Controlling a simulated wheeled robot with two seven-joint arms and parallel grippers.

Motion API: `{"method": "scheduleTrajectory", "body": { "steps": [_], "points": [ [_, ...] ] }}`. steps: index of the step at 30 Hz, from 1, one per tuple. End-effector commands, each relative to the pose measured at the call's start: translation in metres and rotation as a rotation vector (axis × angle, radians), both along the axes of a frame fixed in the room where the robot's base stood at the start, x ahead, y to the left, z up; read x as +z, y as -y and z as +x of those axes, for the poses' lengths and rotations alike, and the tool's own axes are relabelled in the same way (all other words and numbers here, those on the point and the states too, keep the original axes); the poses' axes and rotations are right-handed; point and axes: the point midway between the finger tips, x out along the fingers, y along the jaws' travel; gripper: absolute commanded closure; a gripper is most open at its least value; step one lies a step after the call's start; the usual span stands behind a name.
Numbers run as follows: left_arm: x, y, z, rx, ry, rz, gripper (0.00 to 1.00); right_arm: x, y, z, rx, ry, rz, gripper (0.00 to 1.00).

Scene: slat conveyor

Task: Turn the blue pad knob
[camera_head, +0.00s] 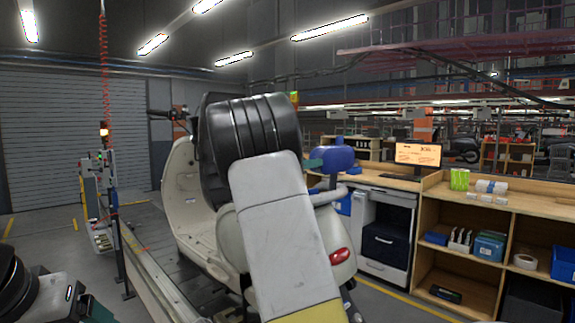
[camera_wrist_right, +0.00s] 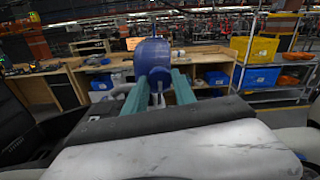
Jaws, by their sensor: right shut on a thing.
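The blue pad knob (camera_head: 336,160) is a rounded blue piece at the rear of a cream scooter (camera_head: 184,195), right of my right forearm in the head view. In the right wrist view the knob (camera_wrist_right: 152,58) stands straight ahead, between the tips of two teal fingers. My right gripper (camera_wrist_right: 158,84) is shut on the knob. In the head view only a teal bit of this gripper (camera_head: 313,164) shows beside the knob. Part of my left arm shows at the lower left with a teal piece (camera_head: 97,312); its jaw state is unclear.
A wooden workbench (camera_head: 455,190) with a monitor (camera_head: 418,155), shelves and blue bins stands at the right. A post with a signal light (camera_head: 103,130) stands at the left.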

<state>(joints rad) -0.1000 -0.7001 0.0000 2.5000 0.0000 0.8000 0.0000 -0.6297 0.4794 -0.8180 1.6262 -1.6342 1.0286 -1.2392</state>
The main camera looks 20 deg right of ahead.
Motion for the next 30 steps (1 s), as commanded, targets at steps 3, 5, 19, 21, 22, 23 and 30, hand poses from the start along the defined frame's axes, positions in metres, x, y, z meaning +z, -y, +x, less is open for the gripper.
{"method": "scheduleTrajectory", "body": {
  "steps": [3,5,19,21,22,23,30],
  "points": [
    [0.0000,0.0000,0.0000,0.000,0.000,0.000,0.18,-0.0001,0.0000,-0.0001,0.000,0.013,0.005,1.00],
    [0.0000,0.0000,0.0000,0.000,0.000,0.000,0.18,-0.0001,0.0001,-0.0002,0.000,0.026,0.011,1.00],
    [0.0000,0.0000,0.0000,0.000,0.000,0.000,0.18,0.0002,0.0003,-0.0004,-0.001,0.328,0.137,1.00],
    [0.0000,0.0000,0.0000,0.000,0.000,0.000,0.18,0.0002,0.0002,-0.0003,-0.001,0.389,0.162,1.00],
    [0.0000,0.0000,0.0000,0.000,0.000,0.000,0.18,0.0003,0.0003,-0.0004,-0.001,0.416,0.172,1.00],
    [0.0000,0.0000,0.0000,0.000,0.000,0.000,0.18,0.0004,0.0004,-0.0003,-0.001,0.442,0.183,1.00],
    [0.0000,0.0000,0.0000,0.000,0.000,0.000,0.18,0.0005,0.0005,-0.0006,-0.001,0.653,0.270,1.00]
  ]
}}
